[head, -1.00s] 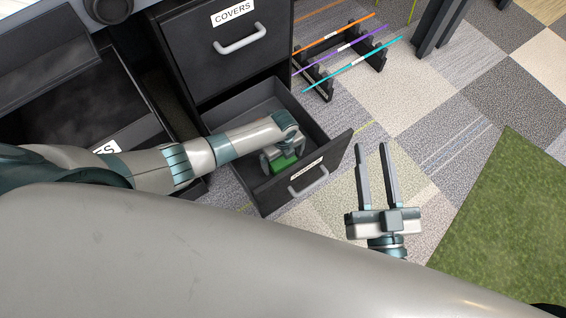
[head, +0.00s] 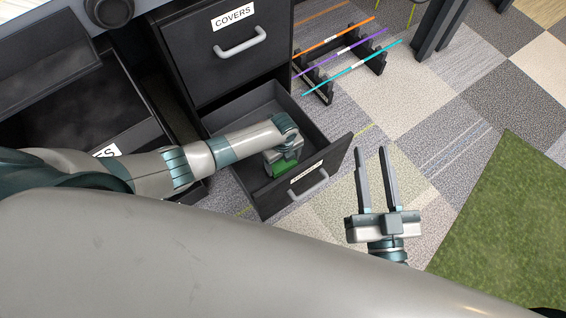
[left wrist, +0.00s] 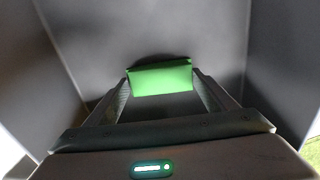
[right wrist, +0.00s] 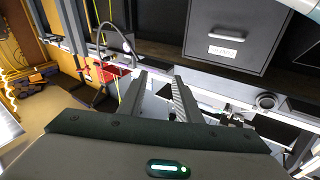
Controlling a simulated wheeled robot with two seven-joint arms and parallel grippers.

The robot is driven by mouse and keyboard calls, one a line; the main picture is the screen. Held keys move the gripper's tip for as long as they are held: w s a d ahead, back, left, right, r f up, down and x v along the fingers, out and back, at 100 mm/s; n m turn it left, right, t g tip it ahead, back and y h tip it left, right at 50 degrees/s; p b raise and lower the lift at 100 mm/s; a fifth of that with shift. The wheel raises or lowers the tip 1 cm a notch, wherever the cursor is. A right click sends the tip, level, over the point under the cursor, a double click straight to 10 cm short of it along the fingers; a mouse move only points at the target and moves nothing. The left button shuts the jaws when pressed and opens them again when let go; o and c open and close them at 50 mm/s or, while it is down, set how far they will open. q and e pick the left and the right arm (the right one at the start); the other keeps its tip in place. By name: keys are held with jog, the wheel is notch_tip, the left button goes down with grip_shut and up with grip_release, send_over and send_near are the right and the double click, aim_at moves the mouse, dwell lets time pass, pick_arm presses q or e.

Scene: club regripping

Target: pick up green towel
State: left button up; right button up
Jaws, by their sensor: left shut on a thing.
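The green towel (head: 281,167) is inside the open lower drawer (head: 322,158), below my left gripper (head: 277,162). In the left wrist view the towel (left wrist: 160,77) is a small bright green block between the two fingertips of my left gripper (left wrist: 160,88). The left gripper is shut on it, inside the grey drawer walls. The wrist hides part of the towel in the head view. My right gripper (head: 374,152) is open and empty, above the carpet to the right of the drawer. It also shows with fingers apart in the right wrist view (right wrist: 163,82).
A closed drawer labelled COVERS (head: 236,45) is above the open one. A rack (head: 350,62) with orange, purple and teal shafts stands on the floor behind. A green mat (head: 505,225) lies at right. Carpet between is clear.

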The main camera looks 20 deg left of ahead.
aim_at(283, 165)
pick_arm(q)
notch_tip(283, 165, up, 10)
jog(key=p, duration=0.3)
pick_arm(e)
jog(key=s+d+f+g+h, duration=0.2)
jog(key=f+g, duration=0.5)
jog(key=f, duration=0.4)
jog(key=shift+d+f, duration=0.2)
jog(key=shift+d, duration=0.35)
pick_arm(q)
jog(key=shift+f, duration=0.1)
